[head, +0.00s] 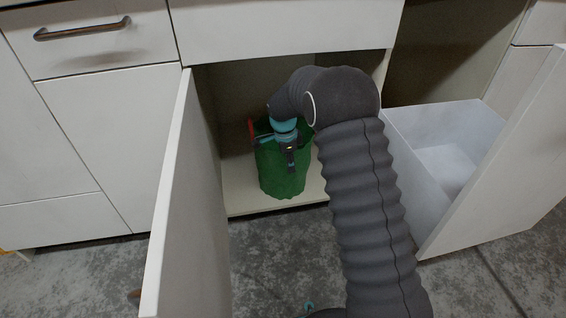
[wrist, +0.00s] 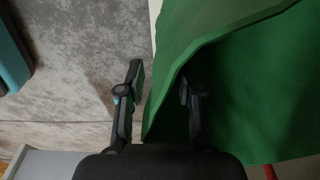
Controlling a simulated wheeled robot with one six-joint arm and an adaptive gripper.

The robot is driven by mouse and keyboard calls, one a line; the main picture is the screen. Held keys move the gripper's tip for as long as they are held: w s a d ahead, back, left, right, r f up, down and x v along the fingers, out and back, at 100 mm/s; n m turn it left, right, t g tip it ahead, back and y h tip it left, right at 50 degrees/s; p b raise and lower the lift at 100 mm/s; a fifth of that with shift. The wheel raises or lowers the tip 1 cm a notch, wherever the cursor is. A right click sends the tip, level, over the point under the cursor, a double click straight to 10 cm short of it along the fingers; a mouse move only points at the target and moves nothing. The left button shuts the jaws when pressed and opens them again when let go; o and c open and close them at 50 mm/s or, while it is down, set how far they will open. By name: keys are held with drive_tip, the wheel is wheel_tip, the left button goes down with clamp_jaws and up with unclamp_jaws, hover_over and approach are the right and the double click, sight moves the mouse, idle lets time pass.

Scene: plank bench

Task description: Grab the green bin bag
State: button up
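The green bin bag (head: 283,182) stands upright in the open cabinet under the counter, with a red strip at its upper left. Its green wall (wrist: 245,75) fills the right of the wrist view. My gripper (head: 278,155) is at the bag's upper front in the head view. In the wrist view my gripper (wrist: 160,78) has its fingers apart. The left finger is outside the bag's edge and the right finger lies in the dark fold of the bag. A gap shows between the left finger and the bag.
An open white door (head: 180,215) stands left of the cabinet opening. A pulled-out white drawer (head: 447,140) with a tall front panel stands at the right. The cabinet floor (head: 243,200) has a raised front edge. The grey floor (head: 270,262) between door and drawer is mostly clear.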

clamp_jaws()
drive_tip(key=shift+r, duration=0.15)
